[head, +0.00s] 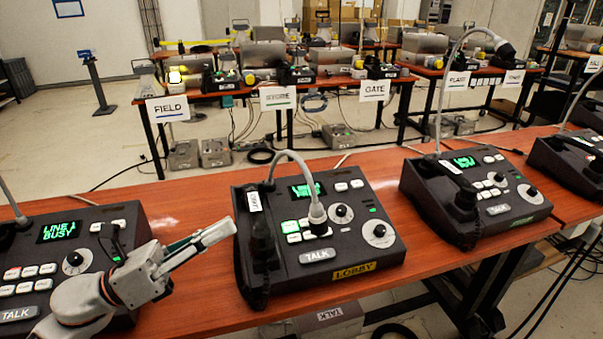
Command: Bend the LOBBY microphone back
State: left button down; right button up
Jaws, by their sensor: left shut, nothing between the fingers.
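The LOBBY paging phone (290,270) is a black desk console in the middle of the front table, with a yellow LOBBY label (355,270) on its front edge. Its grey gooseneck microphone (293,154) rises from the back left, arches over the green screen and curves down. The microphone head (317,213) hangs low over the buttons; I cannot tell whether it touches them. A black handset (262,245) sits on the console's left side. My left gripper (222,232) is shut and empty, just left of the console and apart from the microphone. My right gripper is not in view.
Another console (70,235) reading LINE 1 BUSY stands at left, partly behind my left arm. A similar console (480,195) with an upright-curving gooseneck stands to the right. Bare wooden tabletop (190,205) lies between the left and LOBBY consoles. Labelled tables stand behind.

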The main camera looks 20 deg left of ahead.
pick_arm(q)
jog(key=shift+w+d, duration=0.15)
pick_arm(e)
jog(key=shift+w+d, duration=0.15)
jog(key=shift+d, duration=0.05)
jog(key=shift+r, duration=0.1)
pick_arm(q)
jog(key=a+r+p+x, duration=0.1)
jog(key=p+x, duration=0.3)
jog(key=x, duration=0.8)
jog(key=shift+w+r, duration=0.3)
jog(key=shift+r, duration=0.65)
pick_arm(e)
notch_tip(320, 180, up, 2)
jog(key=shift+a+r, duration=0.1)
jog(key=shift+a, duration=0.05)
pick_arm(q)
jog(key=shift+d, duration=0.1)
